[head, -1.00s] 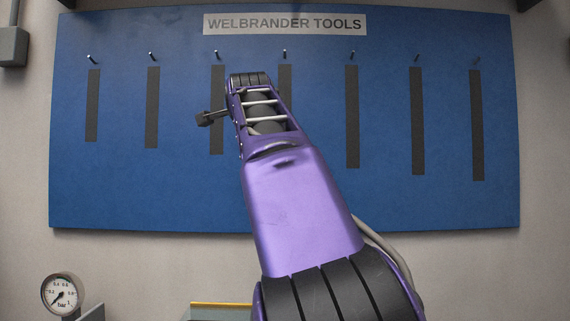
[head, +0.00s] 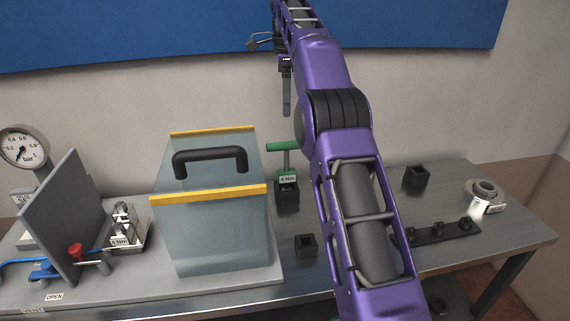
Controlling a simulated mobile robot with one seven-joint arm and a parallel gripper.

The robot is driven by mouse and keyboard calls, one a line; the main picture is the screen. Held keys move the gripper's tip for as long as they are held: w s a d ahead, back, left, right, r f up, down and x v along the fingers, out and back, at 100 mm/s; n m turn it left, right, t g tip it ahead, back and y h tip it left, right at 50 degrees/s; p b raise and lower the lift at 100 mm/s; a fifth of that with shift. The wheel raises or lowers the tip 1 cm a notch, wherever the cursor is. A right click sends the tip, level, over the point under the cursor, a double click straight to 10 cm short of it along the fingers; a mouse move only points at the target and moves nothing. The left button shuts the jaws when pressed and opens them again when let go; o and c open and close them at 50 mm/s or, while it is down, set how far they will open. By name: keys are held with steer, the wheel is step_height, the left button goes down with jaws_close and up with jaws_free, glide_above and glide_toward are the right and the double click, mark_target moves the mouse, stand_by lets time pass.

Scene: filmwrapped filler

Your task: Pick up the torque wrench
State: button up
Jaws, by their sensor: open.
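A green T-handled tool (head: 284,147), which looks like the torque wrench, stands upright in a black square holder (head: 287,194) behind the middle of the bench.
A clear cover (head: 220,232) with a black handle and yellow edges stands left of the tool. A grey panel (head: 62,215), a red-knobbed valve (head: 76,252) and a metal fixture (head: 124,225) are farther left. Empty black holders (head: 306,245) (head: 416,177) and a black rack (head: 443,232) stand on the bench.

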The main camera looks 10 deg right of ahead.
mark_target(286, 170)
step_height(286, 170, down, 17)
steer(key=shift+r+b, duration=0.2)
steer(key=shift+b, duration=0.3)
stand_by(0.4)
steer(key=shift+c, duration=0.3)
jaws_close()
